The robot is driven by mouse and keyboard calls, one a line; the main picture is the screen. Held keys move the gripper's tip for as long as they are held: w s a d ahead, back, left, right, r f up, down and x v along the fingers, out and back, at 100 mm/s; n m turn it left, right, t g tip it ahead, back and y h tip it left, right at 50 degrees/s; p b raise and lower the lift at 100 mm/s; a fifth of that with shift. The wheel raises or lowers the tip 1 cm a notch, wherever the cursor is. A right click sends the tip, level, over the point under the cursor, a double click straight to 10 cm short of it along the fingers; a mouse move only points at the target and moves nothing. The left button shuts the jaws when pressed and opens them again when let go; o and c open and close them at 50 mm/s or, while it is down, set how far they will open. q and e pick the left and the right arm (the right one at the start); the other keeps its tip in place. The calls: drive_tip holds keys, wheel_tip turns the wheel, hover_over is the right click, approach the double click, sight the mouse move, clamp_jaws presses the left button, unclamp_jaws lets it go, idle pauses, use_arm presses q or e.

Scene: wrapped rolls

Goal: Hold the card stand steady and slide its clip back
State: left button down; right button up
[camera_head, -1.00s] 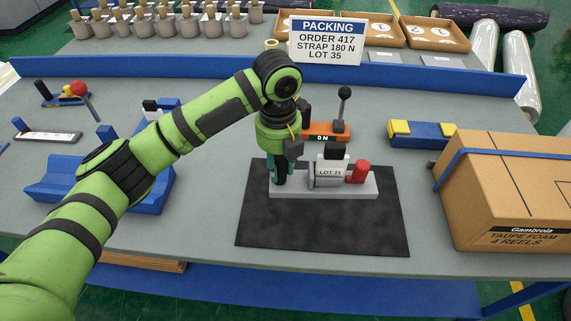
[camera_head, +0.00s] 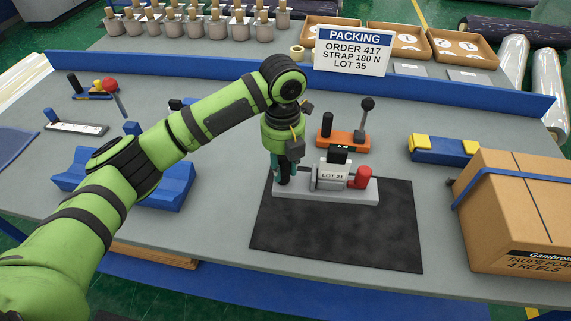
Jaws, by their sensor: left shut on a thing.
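The card stand has a long light grey base (camera_head: 325,193) on the black mat. It carries a grey block with a white card (camera_head: 331,172) marked "LOT"; its number is hard to read. A black piece (camera_head: 338,157) sits on top of the block, and a red knob (camera_head: 360,178) is at the right end. I cannot tell which part is the clip. My left gripper (camera_head: 284,176) points down and is shut on the stand's left end. Its fingers hide the part they hold. My right gripper is not in view.
The black mat (camera_head: 340,240) is bare in front of the stand. An orange switch box (camera_head: 342,139) with a lever stands behind it. A strapped carton (camera_head: 515,215) and a blue-yellow block (camera_head: 442,149) are at right. A blue cradle (camera_head: 165,187) lies under my left arm.

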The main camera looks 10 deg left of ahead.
use_arm(q)
drive_tip(key=shift+f, duration=0.3)
drive_tip(key=shift+f+b, duration=1.85)
drive_tip(key=shift+f, duration=3.05)
